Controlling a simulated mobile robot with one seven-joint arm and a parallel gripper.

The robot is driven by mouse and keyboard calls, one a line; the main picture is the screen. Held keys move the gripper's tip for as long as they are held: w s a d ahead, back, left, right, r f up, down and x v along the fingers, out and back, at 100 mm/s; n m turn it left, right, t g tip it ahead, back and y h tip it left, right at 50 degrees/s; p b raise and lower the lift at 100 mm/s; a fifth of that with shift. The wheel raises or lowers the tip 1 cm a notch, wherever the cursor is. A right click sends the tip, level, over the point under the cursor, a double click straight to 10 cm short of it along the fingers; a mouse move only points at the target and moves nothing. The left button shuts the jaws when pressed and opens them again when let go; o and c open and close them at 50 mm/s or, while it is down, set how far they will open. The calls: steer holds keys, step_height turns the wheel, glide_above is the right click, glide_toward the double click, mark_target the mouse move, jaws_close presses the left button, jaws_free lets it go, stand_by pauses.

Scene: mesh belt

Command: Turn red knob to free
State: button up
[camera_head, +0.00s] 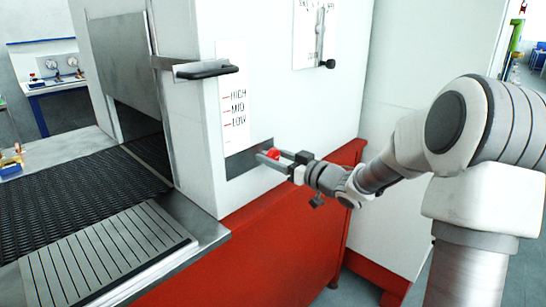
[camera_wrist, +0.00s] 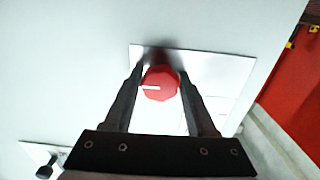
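The red knob (camera_wrist: 160,84) sits on a bare metal plate (camera_wrist: 215,72) on the white housing. It is faceted, with a pale pointer line that points left in the wrist view. In the head view the knob (camera_head: 272,154) shows at the tip of my gripper (camera_head: 270,157). In the wrist view my gripper (camera_wrist: 162,72) has one finger on each side of the knob. The knob fills nearly all the room between the fingertips. I cannot tell whether both fingers press on it. Any markings around the knob are not readable.
A HIGH, MID, LOW scale (camera_head: 236,108) is above the plate, with a black-handled lever (camera_head: 207,70) higher up. Another lever panel (camera_head: 316,35) is to the right. The black mesh belt (camera_head: 60,200) runs at the left. A red base (camera_head: 250,250) lies below.

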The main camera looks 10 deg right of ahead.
jaws_close()
steer(key=shift+f+n+b, duration=0.1)
steer(key=shift+n+b, duration=0.25)
steer(key=shift+n, duration=0.05)
steer(key=n+b, duration=0.3)
steer(key=shift+f+n, duration=0.1)
steer(key=shift+n, duration=0.3)
steer(key=n+b, duration=0.5)
steer(key=shift+f, duration=0.1)
steer(key=n+b, duration=0.4)
steer(key=shift+n, duration=0.4)
steer(key=shift+n+b, duration=1.4)
steer(key=shift+n, duration=0.2)
steer(key=shift+r+n, duration=0.2)
steer(key=shift+n, duration=0.1)
